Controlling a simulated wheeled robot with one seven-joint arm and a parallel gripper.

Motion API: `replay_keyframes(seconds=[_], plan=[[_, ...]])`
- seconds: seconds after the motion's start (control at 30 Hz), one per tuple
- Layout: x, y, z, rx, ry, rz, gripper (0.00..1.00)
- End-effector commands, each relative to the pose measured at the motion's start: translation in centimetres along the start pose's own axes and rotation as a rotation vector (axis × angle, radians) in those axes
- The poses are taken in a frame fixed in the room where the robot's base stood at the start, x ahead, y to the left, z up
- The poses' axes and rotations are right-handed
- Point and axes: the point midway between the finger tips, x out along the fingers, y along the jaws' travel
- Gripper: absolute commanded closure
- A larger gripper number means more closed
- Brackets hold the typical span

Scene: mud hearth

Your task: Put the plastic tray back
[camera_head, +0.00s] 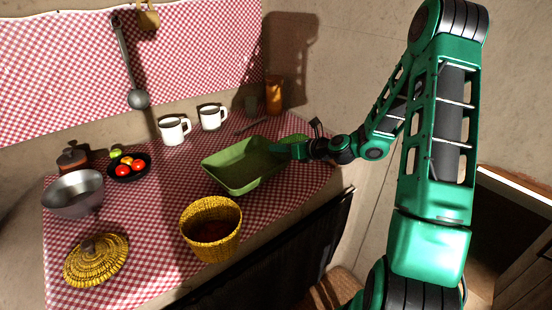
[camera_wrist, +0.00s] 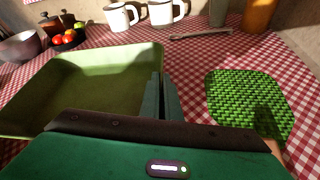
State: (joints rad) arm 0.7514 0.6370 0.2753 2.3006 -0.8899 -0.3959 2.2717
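The green plastic tray (camera_head: 231,179) is a shallow rectangular tray, empty, at the right middle of the checked cloth. In the wrist view the tray (camera_wrist: 85,75) fills the left side. My gripper (camera_head: 292,150) is at the tray's right side. In the wrist view the fingers (camera_wrist: 160,98) are close together at the tray's right wall and look shut on its rim. The lower part of the tray's near side is hidden by my gripper body there. I cannot tell whether the tray touches the cloth.
A green woven mat (camera_wrist: 250,97) lies right of the tray. Two white mugs (camera_head: 173,131) (camera_head: 211,117), a ladle-like utensil (camera_wrist: 200,34) and an orange jar (camera_head: 274,96) stand or lie behind. A yellow basket (camera_head: 211,247) is in front. A metal bowl (camera_head: 73,205) and woven lid (camera_head: 96,262) are left.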

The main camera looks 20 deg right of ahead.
Motion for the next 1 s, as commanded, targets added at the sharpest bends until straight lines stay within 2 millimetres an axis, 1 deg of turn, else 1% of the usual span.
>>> replay_keyframes(seconds=[0.3,0.67,0.7,0.73,0.77,1.0], plan=[[1.2,-0.8,-3.0,0.004,0.000,0.001,1.00],[1.4,-0.9,-3.3,0.001,-0.001,0.000,1.00],[1.3,-1.0,-3.3,0.000,-0.001,-0.001,0.90],[1.3,-1.0,-3.2,0.000,-0.001,-0.001,0.83],[1.3,-1.0,-3.2,0.000,0.000,-0.001,0.78],[1.3,-1.0,-3.2,0.000,0.000,-0.001,0.78]])
